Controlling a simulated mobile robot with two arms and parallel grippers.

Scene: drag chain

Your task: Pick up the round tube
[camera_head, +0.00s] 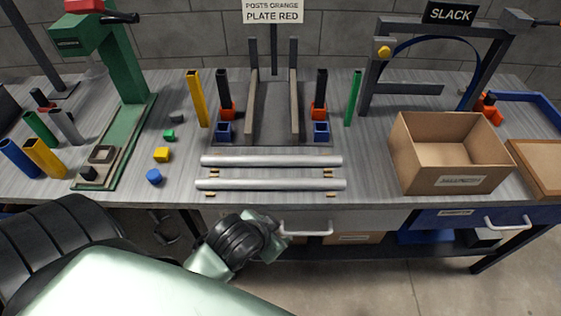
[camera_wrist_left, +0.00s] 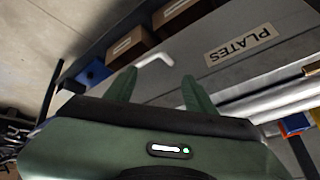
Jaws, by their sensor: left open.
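Two long silver-grey tubes lie side by side across the bench front, on small tan supports. The far tube (camera_head: 272,161) and the near tube (camera_head: 270,184) both look round. In the left wrist view, long grey tubes (camera_wrist_left: 272,103) show at the right. My left gripper (camera_head: 277,239) is below the bench's front edge, in front of the near tube and lower than it, by a drawer handle. In the left wrist view its two green fingers (camera_wrist_left: 160,92) are apart with nothing between them. My right gripper is in neither view.
The drawer handle (camera_head: 306,233) is close to my left gripper; the drawer front (camera_wrist_left: 225,75) reads PLATES. Behind the tubes stands a fixture with upright posts (camera_head: 253,100). A cardboard box (camera_head: 448,175) stands to the right. A green press (camera_head: 122,70) and small coloured blocks are left.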

